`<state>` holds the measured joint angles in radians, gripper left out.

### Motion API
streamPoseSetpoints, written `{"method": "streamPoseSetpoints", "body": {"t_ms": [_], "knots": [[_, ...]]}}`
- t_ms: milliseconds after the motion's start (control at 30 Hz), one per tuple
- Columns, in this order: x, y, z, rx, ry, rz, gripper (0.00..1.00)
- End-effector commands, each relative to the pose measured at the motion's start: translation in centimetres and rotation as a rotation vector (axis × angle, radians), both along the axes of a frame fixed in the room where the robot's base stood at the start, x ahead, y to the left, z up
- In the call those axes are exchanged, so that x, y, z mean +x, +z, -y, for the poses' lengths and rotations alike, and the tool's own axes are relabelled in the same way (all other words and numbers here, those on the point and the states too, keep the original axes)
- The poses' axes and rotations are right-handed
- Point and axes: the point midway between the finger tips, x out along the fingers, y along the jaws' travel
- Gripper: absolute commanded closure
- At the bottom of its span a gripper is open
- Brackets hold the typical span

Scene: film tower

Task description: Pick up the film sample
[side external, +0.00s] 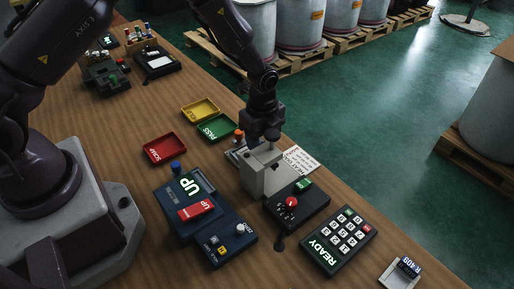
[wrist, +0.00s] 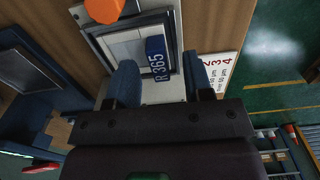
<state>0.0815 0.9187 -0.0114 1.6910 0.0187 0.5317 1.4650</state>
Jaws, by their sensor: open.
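In the wrist view a pale flat sheet with a blue tag marked R 365, which looks like the film sample (wrist: 156,57), lies in a dark-edged frame (wrist: 88,32). My gripper (wrist: 160,80) is open, with one finger on each side of the tag's lower end. I cannot tell whether the fingers touch it. In the side view my gripper (side external: 264,136) points down over the grey block-like device (side external: 262,175), and the sample there is hidden. Another small pale piece with a blue tag (side external: 404,270) lies at the table's front right.
Red (side external: 165,149), yellow (side external: 200,110) and green (side external: 216,128) trays lie left of my gripper. A dark blue UP console (side external: 205,215), a black box with a red knob (side external: 298,208) and a READY keypad (side external: 340,240) stand nearer. An orange knob (wrist: 103,10) sits close to the sample.

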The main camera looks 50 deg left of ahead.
Motion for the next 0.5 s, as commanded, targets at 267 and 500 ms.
{"method": "streamPoseSetpoints", "body": {"t_ms": [267, 500], "knots": [[0.03, -0.46, 0.03, 0.000, -0.001, 0.002, 0.53], [0.03, -0.44, 0.04, -0.001, -0.001, 0.001, 1.00]]}}
